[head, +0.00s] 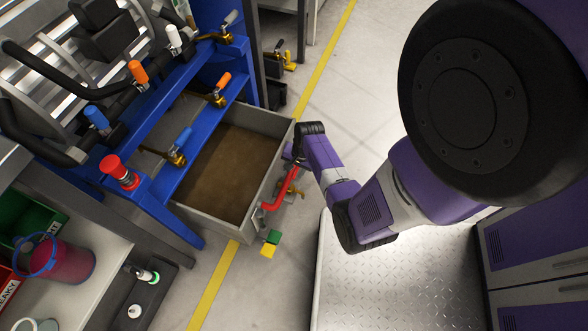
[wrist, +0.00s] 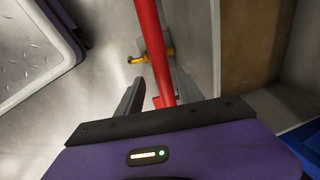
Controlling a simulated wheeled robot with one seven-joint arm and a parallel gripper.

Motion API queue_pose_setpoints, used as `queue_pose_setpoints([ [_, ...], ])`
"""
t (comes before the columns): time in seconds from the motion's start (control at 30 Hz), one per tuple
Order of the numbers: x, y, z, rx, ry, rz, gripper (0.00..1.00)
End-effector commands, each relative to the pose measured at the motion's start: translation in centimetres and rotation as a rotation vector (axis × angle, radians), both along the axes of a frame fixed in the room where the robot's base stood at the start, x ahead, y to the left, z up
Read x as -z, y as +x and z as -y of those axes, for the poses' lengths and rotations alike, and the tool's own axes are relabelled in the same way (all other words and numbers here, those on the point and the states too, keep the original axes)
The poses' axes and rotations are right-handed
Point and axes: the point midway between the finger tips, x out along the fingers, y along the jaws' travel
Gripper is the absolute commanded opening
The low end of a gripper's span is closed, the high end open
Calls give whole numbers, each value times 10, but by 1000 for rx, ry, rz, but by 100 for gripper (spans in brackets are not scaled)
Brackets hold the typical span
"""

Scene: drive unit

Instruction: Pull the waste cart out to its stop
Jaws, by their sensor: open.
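The waste cart (head: 268,184) is a grey open-topped bin with a brown bottom or contents. It sits partly out from under the blue frame, its back part hidden beneath it. A red bar handle (head: 283,188) runs along its outer front. My gripper (head: 289,154) is at the far end of this handle. In the wrist view, the open fingers of my gripper (wrist: 158,76) lie on either side of the red handle (wrist: 153,50). I cannot tell whether either finger touches it. A brass valve with a yellow lever (wrist: 154,56) sits beyond the bar.
The blue frame (head: 190,85) carries several coloured-handled valves and a red stop button (head: 117,169). A yellow floor line (head: 214,285) passes under the cart. A bench with a pink jug (head: 68,262) is at lower left. Clear floor (head: 345,110) lies to the right of the cart.

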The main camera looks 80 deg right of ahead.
Motion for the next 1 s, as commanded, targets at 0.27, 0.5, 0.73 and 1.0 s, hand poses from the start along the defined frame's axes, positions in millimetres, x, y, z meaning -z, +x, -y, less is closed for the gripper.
queue_pose_setpoints([
  [0.27, -38, -6, -2, -1, -1, 1, 44],
  [0.5, -69, -14, -4, 0, 0, -1, 44],
  [0.73, -76, -16, -4, 1, 0, -1, 44],
  [1.0, -75, -15, -4, 1, 0, -1, 44],
])
